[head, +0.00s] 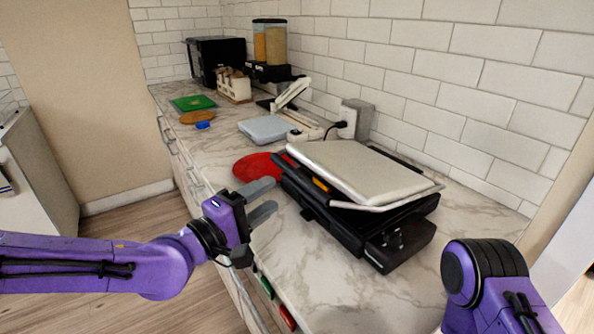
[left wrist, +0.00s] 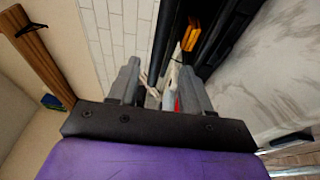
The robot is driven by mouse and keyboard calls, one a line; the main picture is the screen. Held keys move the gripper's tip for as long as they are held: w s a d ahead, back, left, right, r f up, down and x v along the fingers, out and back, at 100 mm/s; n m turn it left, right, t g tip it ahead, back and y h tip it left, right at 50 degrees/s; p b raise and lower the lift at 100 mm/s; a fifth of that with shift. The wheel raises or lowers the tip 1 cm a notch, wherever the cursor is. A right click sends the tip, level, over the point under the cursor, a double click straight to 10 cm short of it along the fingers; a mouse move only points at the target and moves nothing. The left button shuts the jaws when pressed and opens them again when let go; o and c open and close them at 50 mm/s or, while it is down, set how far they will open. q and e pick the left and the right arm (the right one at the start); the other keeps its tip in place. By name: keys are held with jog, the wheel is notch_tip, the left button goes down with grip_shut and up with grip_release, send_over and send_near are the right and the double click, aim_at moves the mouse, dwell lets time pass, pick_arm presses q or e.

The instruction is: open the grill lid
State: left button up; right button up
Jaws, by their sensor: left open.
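The grill (head: 352,222) stands on the counter, right of centre in the head view. Its silver lid (head: 360,170) lies over the black base, with a narrow gap at the front. A silver bar handle (head: 385,206) runs along the lid's near edge. My left gripper (head: 273,195) is open and empty, left of the grill and apart from it. In the left wrist view the gripper (left wrist: 160,80) has its fingers spread, with the black grill side (left wrist: 212,40) and an orange strip beyond. My right arm shows at lower right, but its gripper is out of frame.
A red round mat (head: 255,166) lies just beyond the left gripper. A light blue box (head: 266,129), a white stand (head: 292,95) and a grey block (head: 355,118) are farther back. The tiled wall rises behind the grill. Bare counter shows in front of it.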

aim_at(295, 179)
pick_arm(q)
jog(key=x, duration=0.8)
jog(key=shift+w+d+b, duration=0.1)
jog(key=shift+d+b, duration=0.25)
jog(key=shift+b, duration=0.05)
jog(key=shift+w+d+r, duration=0.1)
jog(key=shift+w+d, duration=0.1)
jog(key=shift+d, duration=0.05)
grip_shut()
